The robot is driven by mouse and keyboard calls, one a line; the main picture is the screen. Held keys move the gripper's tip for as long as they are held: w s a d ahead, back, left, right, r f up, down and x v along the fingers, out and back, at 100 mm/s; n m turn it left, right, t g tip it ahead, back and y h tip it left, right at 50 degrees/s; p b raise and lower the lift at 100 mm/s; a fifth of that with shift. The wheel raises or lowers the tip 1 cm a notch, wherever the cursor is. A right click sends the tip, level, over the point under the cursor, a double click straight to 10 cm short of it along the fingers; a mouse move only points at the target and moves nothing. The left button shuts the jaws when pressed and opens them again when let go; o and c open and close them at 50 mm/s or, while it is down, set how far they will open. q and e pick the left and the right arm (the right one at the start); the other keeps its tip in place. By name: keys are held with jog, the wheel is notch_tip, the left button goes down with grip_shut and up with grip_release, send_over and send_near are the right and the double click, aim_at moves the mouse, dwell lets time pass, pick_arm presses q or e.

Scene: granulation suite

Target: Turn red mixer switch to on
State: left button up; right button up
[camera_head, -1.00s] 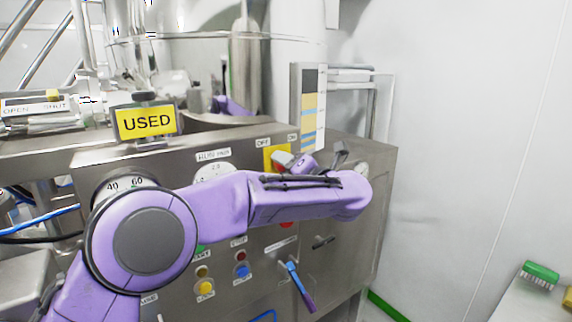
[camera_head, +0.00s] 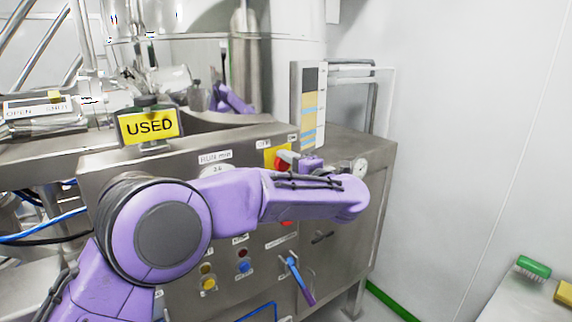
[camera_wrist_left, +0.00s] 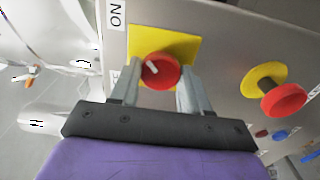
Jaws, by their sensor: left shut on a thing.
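The red mixer switch (camera_wrist_left: 158,70) is a round red knob with a white pointer mark on a yellow square plate (camera_wrist_left: 175,42). An "ON" label (camera_wrist_left: 116,14) stands beside the plate in the wrist view. In the head view the switch (camera_head: 283,161) shows at the panel's upper right, partly hidden by my gripper and arm. My left gripper (camera_wrist_left: 160,88) is shut on the red switch, with one grey finger on each side of it. In the head view my left arm crosses the panel from the left and its gripper is mostly hidden. My right gripper is not in view.
A red button on a yellow round base (camera_wrist_left: 283,98) is close by on the panel. Below my arm are coloured buttons (camera_head: 242,266) and a blue-handled lever (camera_head: 300,279). A yellow "USED" sign (camera_head: 150,126) stands on top.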

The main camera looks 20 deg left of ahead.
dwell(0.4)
pick_arm(q)
jog(key=o, duration=1.1)
jog(key=shift+d, duration=0.15)
jog(key=shift+c, duration=0.2)
jog(key=shift+d, duration=0.1)
jog(key=b+v, duration=0.4)
jog(key=v, duration=0.6)
jog(key=shift+s+b, duration=0.2)
jog(key=shift+b, duration=0.2)
jog(key=shift+d, duration=0.1)
